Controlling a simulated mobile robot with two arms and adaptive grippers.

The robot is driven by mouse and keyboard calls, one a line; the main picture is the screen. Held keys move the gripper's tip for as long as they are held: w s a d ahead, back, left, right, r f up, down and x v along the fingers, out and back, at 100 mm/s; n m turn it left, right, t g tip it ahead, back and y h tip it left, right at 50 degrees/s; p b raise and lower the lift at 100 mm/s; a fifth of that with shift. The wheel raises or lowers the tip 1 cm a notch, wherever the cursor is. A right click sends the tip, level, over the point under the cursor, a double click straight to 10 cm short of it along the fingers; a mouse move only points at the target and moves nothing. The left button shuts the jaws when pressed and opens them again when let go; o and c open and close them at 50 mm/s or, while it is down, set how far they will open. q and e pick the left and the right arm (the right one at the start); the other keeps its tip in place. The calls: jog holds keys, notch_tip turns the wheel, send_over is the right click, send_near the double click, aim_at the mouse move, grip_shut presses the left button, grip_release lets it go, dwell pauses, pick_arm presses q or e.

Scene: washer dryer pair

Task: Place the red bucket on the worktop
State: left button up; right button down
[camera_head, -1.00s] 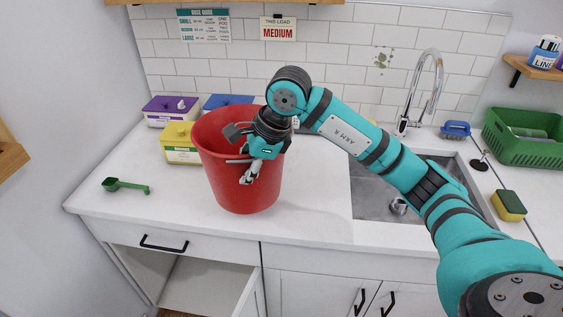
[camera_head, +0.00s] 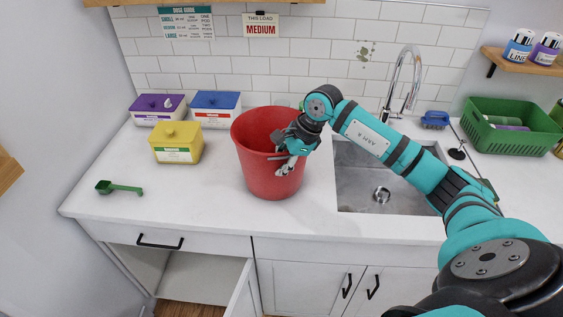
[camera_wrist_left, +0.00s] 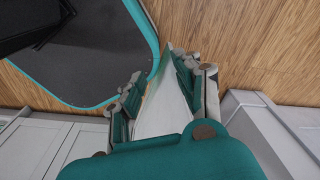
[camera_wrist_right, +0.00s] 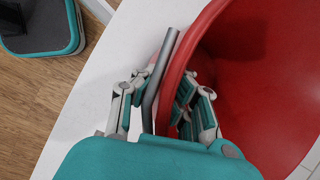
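The red bucket (camera_head: 262,168) appears to stand upright on the white worktop (camera_head: 120,215), left of the sink. My right gripper (camera_head: 286,160) is at the bucket's right front rim. In the right wrist view the open fingers (camera_wrist_right: 160,100) straddle the bucket wall (camera_wrist_right: 255,90), one inside and one outside. The grey handle (camera_wrist_right: 152,95) hangs outside, between the fingers, with a gap to the outer finger.
Purple (camera_head: 157,112), blue (camera_head: 215,110) and yellow (camera_head: 178,145) boxes stand left of the bucket. A green scoop (camera_head: 120,188) lies at front left. The sink (camera_head: 375,185) and a green basket (camera_head: 510,135) are on the right. A lower cabinet door (camera_head: 245,290) stands open.

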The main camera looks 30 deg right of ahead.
jog(key=c, duration=2)
grip_release()
jog(key=o, duration=0.5)
jog(key=shift+c, duration=0.2)
pick_arm(q)
jog(key=shift+w, duration=0.3)
pick_arm(e)
jog(key=shift+o, duration=0.3)
